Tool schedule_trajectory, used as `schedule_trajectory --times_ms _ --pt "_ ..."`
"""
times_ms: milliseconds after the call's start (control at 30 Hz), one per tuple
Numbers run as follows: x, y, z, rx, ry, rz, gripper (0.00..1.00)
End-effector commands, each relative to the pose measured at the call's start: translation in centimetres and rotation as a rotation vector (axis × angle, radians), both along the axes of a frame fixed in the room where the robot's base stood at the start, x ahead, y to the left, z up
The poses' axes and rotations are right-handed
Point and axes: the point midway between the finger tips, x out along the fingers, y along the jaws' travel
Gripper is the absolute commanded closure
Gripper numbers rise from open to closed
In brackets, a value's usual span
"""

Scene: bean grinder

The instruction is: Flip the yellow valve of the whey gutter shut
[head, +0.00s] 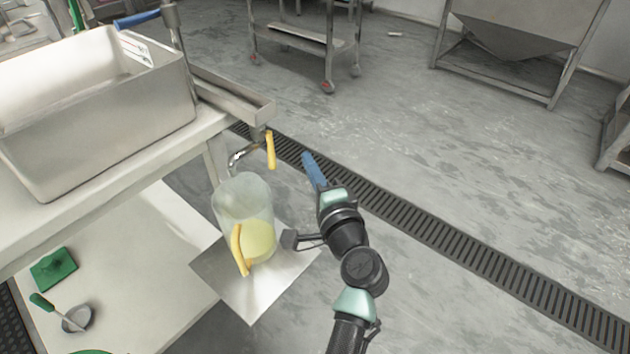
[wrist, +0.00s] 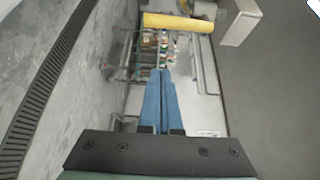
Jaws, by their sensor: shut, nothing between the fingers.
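The yellow valve handle (head: 270,150) hangs downward at the end of the steel whey gutter (head: 235,100), beside its curved spout (head: 240,157). In the wrist view the yellow handle (wrist: 178,22) lies across the top, beyond my fingertips. My gripper (head: 308,158) is to the right of the handle in the head view, apart from it. Its blue fingers (wrist: 162,75) are shut together with nothing between them. A clear jug (head: 243,205) with pale yellow liquid and a yellow handle stands below the spout. I cannot tell whether liquid is flowing.
The jug stands on a steel plate (head: 255,295) beside the white table. A large steel vat (head: 100,130) sits on the table at left. A green pad (head: 53,268) and a green-handled scoop (head: 75,318) lie lower left. A floor drain (head: 440,228) runs behind my arm; floor to the right is clear.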

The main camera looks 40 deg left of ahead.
Motion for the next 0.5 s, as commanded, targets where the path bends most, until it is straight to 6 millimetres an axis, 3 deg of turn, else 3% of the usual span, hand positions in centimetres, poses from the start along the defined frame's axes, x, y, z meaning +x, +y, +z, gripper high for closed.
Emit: schedule_trajectory --times_ms 233,500 --pt "2.5 3.8 -0.1 0.0 -0.002 0.003 1.0" --pt "-0.8 4.4 -0.1 -0.002 0.0 0.001 1.0"
